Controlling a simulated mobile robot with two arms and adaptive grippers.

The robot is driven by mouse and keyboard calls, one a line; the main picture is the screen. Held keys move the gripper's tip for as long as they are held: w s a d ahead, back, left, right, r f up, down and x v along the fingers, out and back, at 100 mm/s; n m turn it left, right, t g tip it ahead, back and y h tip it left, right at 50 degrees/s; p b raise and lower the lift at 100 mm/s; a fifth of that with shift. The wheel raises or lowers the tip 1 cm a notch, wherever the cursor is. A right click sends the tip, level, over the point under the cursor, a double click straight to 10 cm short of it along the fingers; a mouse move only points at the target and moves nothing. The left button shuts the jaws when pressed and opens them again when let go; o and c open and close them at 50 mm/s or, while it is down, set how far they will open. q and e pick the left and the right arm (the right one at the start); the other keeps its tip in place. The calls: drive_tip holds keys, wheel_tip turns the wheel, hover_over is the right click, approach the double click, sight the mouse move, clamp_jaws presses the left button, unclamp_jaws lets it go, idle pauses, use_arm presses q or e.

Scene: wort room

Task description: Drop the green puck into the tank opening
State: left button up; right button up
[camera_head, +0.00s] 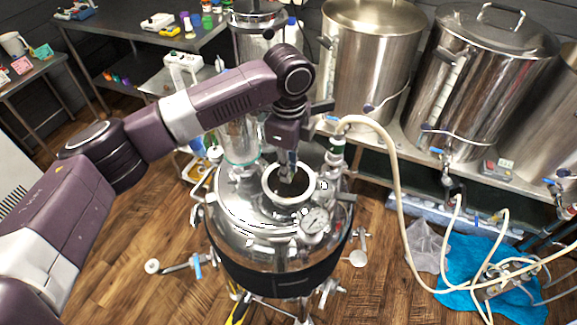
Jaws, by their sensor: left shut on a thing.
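The steel tank (245,215) stands in the middle of the floor, with a round, pale-rimmed opening (291,199) in its domed lid. My left arm comes in from the left and bends down over the tank. My left gripper (287,172) points down at the opening, its fingertips at or just inside the rim by the look of it; the exact height is hard to tell. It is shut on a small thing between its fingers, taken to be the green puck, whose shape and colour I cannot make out. My right gripper is out of view.
A pressure gauge (315,221) and a fitting with a pale hose (385,150) stand close beside the opening. Large steel kettles (365,50) line a shelf behind. A blue cloth (460,270) lies on the floor at right. Wooden floor is clear at front left.

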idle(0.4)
use_arm(q)
drive_tip(key=o, duration=0.7)
drive_tip(key=shift+o, duration=0.2)
drive_tip(key=shift+r, duration=0.3)
wheel_tip(320, 180, up, 11)
drive_tip(key=shift+r, duration=0.2)
